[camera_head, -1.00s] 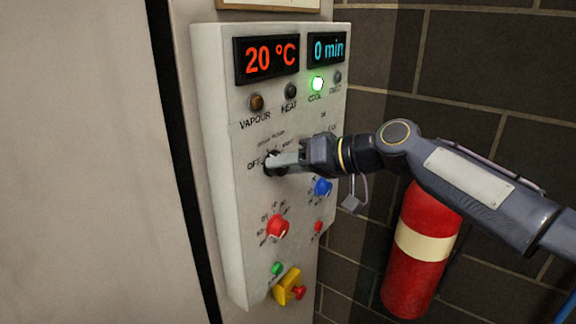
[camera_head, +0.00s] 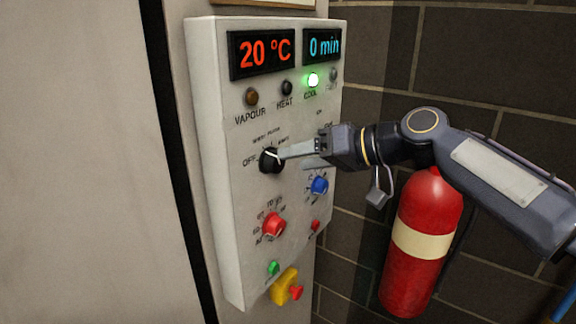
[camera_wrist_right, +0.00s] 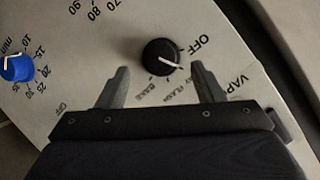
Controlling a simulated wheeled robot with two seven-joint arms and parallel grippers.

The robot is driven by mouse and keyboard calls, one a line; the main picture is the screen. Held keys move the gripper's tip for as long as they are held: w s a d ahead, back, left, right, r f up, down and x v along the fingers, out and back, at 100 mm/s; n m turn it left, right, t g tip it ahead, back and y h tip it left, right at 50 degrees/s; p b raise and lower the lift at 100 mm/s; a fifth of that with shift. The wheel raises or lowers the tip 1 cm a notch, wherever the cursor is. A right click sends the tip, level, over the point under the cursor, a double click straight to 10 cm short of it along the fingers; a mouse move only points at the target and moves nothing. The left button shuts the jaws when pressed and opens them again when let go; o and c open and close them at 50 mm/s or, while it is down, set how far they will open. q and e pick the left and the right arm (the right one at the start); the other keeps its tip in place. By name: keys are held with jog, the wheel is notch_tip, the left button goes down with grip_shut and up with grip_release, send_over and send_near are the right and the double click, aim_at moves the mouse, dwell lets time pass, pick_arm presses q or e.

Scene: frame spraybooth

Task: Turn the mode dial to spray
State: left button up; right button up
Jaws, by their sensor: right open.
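The mode dial (camera_head: 270,161) is a black knob with a white pointer line on the pale control panel, beside the word OFF. In the right wrist view the dial (camera_wrist_right: 162,55) has its pointer aimed right and slightly down, below OFF and towards a label partly covered by a finger. FLASH and BAKE are legible further round. My right gripper (camera_head: 286,152) is just off the panel, to the right of the dial. In the wrist view the right gripper (camera_wrist_right: 158,80) is open, its fingers on either side of the dial's near edge, gripping nothing. My left gripper is out of view.
The panel (camera_head: 222,220) also carries a blue knob (camera_head: 319,185), a red knob (camera_head: 273,224), a green button (camera_head: 273,268) and a yellow switch with a red part (camera_head: 285,285). The COOL lamp (camera_head: 313,80) glows green. A red extinguisher (camera_head: 422,275) stands below my right arm.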

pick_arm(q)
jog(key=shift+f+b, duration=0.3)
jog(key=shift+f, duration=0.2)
pick_arm(e)
jog(key=v, duration=0.3)
jog(key=shift+s+d, duration=0.1)
jog(key=shift+d, duration=0.1)
jog(key=s+d+f+m+h, duration=0.2)
jog(key=s+d+f+h, duration=0.1)
jog(key=s+f, duration=0.6)
jog(key=s+d+f+m+h, duration=0.2)
jog(key=s+d+f, duration=0.4)
jog(key=s+f, duration=0.3)
jog(key=s+d+f+m+h, duration=0.3)
jog(key=s+d+f, duration=0.1)
jog(key=s+f, duration=0.5)
jog(key=shift+s+d+f+h, duration=0.15)
jog(key=shift+d+f+h, duration=0.25)
jog(key=shift+f, duration=0.3)
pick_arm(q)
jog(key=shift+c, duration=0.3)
